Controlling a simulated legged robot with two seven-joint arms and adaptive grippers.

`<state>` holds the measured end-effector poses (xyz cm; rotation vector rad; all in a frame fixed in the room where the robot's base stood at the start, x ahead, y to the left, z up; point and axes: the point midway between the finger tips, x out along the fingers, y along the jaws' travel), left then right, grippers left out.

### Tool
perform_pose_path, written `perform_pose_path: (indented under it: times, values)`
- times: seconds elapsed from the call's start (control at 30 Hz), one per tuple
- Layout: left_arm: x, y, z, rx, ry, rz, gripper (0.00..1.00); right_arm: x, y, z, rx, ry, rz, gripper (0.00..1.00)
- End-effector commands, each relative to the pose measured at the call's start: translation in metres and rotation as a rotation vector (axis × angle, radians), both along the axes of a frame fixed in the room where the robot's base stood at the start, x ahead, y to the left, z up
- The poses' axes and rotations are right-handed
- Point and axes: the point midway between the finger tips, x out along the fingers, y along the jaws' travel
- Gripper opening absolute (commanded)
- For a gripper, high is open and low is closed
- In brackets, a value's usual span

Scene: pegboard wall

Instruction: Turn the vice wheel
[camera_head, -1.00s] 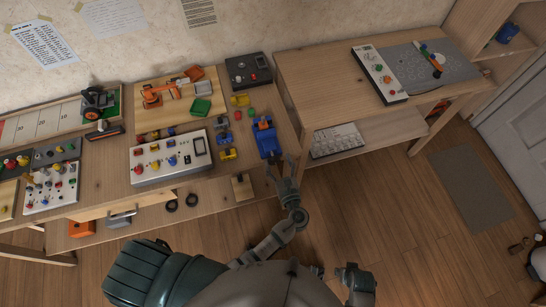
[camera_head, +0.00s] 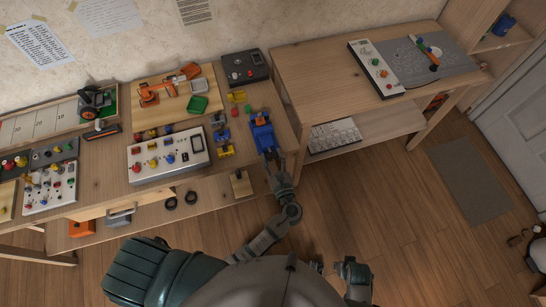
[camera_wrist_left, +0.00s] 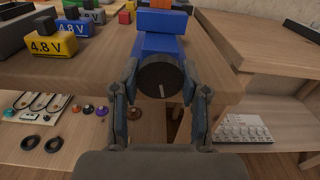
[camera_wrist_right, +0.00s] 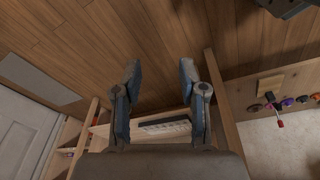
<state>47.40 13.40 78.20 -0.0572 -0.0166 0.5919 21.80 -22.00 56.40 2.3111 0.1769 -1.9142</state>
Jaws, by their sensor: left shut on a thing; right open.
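The blue vice (camera_head: 261,133) stands at the right front edge of the workbench. Its dark round wheel (camera_wrist_left: 161,82) faces my left wrist camera and has a short pale mark, near upright, below its middle. My left gripper (camera_head: 268,156) reaches the front of the vice. In the left wrist view its two fingers stand on either side of the wheel, shut on its rim. In the head view the gripper hides the wheel. My right gripper (camera_wrist_right: 160,75) is open and empty, pointing over the wooden floor, away from the vice.
Yellow, blue and grey battery blocks, one a yellow 4.8 V block (camera_wrist_left: 54,44), stand left of the vice. A white control panel (camera_head: 168,155) lies further left. A second table (camera_head: 335,83) stands to the right across a narrow gap. The floor in front is clear.

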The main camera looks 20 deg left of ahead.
Motion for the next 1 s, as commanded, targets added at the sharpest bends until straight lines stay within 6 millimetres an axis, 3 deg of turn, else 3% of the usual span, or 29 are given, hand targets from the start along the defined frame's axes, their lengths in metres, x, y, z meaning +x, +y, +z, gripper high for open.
perform_pose_path:
  times: [0.3, 0.6, 0.93, 0.97, 1.0]
  values:
    - [-0.001, -0.001, -0.001, -0.033, -0.021, 0.006, 0.1, -0.001, 0.016, 0.001, 0.028, 0.001, -0.001, 0.42]
    - [-0.001, -0.002, -0.002, -0.287, -0.191, 0.002, 0.1, 0.0, 0.011, 0.002, 0.021, 0.003, -0.003, 0.42]
    - [0.0, -0.002, -0.002, -0.307, -0.204, 0.002, 0.1, 0.002, 0.009, 0.009, 0.017, -0.006, -0.003, 0.42]
    - [0.0, -0.002, -0.002, -0.307, -0.204, 0.002, 0.52, 0.001, 0.009, 0.009, 0.017, -0.004, -0.003, 0.42]
    - [0.001, -0.002, -0.002, -0.307, -0.204, 0.002, 0.62, 0.0, 0.008, 0.008, 0.016, -0.002, -0.002, 0.42]
